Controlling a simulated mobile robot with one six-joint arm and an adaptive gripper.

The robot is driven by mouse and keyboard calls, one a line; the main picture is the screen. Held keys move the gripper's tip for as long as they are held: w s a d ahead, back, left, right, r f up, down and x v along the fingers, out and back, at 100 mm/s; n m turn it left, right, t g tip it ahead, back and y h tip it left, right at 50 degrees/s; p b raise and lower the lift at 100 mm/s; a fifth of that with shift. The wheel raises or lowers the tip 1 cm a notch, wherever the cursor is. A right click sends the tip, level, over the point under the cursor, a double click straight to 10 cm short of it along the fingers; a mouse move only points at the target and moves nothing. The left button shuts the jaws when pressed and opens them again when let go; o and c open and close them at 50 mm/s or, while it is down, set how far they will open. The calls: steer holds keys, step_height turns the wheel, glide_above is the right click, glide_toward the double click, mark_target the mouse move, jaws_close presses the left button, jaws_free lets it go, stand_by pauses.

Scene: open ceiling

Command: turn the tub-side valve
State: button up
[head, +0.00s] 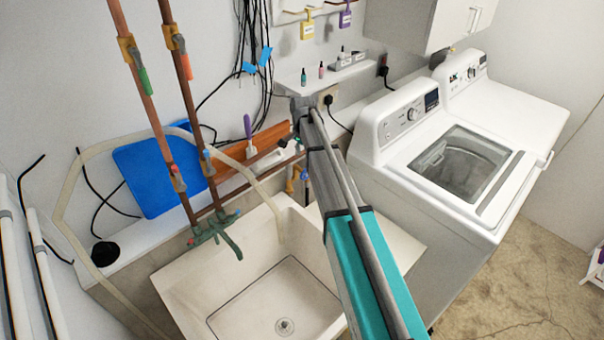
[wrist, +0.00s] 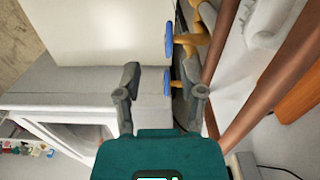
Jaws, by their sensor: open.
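Two brass valves with blue handles show in the wrist view, an upper one (wrist: 169,38) and a lower one (wrist: 167,80). I cannot tell for sure which is the tub-side valve. My gripper (wrist: 163,88) is open, and the lower blue handle appears between its two fingertips. I cannot tell whether either finger touches it. In the head view a blue handle (head: 304,175) shows small beside my arm, between the tub (head: 170,275) and the washer. My gripper is not clearly visible there.
Copper pipes (wrist: 222,45) run close to the right of the valves. A top-loading washer (head: 365,160) stands right of my arm. Vertical pipes (head: 150,100) rise behind the tub, with a pale hose (head: 70,190) and dark cables nearby.

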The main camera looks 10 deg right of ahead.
mark_target(302, 173)
steer(key=shift+w+a+r+m, duration=0.1)
steer(key=shift+w+r+m, duration=0.2)
steer(key=shift+w, duration=0.55)
steer(key=shift+f, duration=0.1)
step_height(302, 173, down, 14)
steer(key=b, duration=1.3)
steer(key=shift+r+b, duration=0.2)
steer(key=shift+b, duration=0.1)
jaws_close()
